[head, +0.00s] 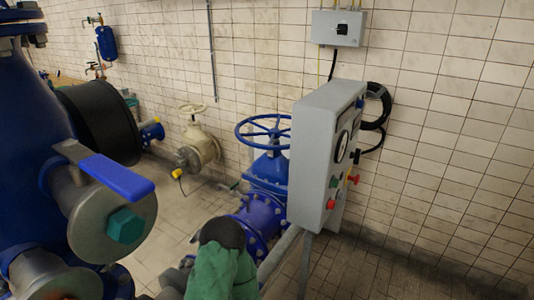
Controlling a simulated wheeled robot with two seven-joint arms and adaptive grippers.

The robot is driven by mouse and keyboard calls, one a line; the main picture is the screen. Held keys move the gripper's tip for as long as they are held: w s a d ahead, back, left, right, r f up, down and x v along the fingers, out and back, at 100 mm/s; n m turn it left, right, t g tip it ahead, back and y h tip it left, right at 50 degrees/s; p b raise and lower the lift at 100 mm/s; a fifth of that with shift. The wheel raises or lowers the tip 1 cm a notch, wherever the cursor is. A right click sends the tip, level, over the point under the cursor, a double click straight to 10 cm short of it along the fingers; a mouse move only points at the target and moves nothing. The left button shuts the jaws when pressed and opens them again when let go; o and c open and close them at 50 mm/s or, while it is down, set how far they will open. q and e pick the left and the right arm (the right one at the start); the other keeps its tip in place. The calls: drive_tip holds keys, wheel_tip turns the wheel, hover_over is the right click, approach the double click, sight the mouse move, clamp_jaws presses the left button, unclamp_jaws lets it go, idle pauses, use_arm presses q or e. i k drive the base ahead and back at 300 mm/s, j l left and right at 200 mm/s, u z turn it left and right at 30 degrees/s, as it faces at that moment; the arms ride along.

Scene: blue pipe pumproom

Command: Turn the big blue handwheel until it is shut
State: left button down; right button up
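The big blue handwheel (264,131) sits level on top of a blue gate valve (266,172) in the middle of the head view. Its rim and spokes show, and its right edge comes close to or passes behind the grey control box. The valve joins a blue flanged pipe (257,215) near the floor. From this picture I cannot tell how far the valve is open. Neither of my grippers is in view, and nothing is seen touching the wheel.
A grey control box (311,150) with gauge and buttons stands close right of the wheel. A large blue vessel (30,120) and blue-lever valve (115,176) fill the left. A green cloth (223,272) lies in front. A cream handwheel valve (196,145) stands behind. Right floor is clear.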

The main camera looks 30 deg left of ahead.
sight(274, 134)
drive_tip(key=k+z, duration=0.2)
drive_tip(key=z, duration=0.25)
drive_tip(key=k+l+z, duration=0.15)
drive_tip(key=z, duration=0.3)
drive_tip(key=i+j, duration=0.15)
drive_tip(key=i, duration=0.45)
drive_tip(key=i+j, duration=0.15)
drive_tip(key=i, duration=0.45)
drive_tip(key=i+j, duration=0.15)
drive_tip(key=i, duration=0.45)
drive_tip(key=i+j, duration=0.1)
drive_tip(key=i, duration=0.55)
drive_tip(key=i+j, duration=0.1)
drive_tip(key=i, duration=0.6)
drive_tip(key=i+j+z, duration=0.1)
drive_tip(key=i, duration=0.55)
drive_tip(key=i+u, duration=0.1)
drive_tip(key=u, duration=0.35)
drive_tip(key=i+u, duration=0.15)
drive_tip(key=u, duration=0.25)
drive_tip(key=l+u, duration=0.1)
drive_tip(key=u, duration=0.35)
drive_tip(key=i+l+u, duration=0.15)
drive_tip(key=u, duration=0.25)
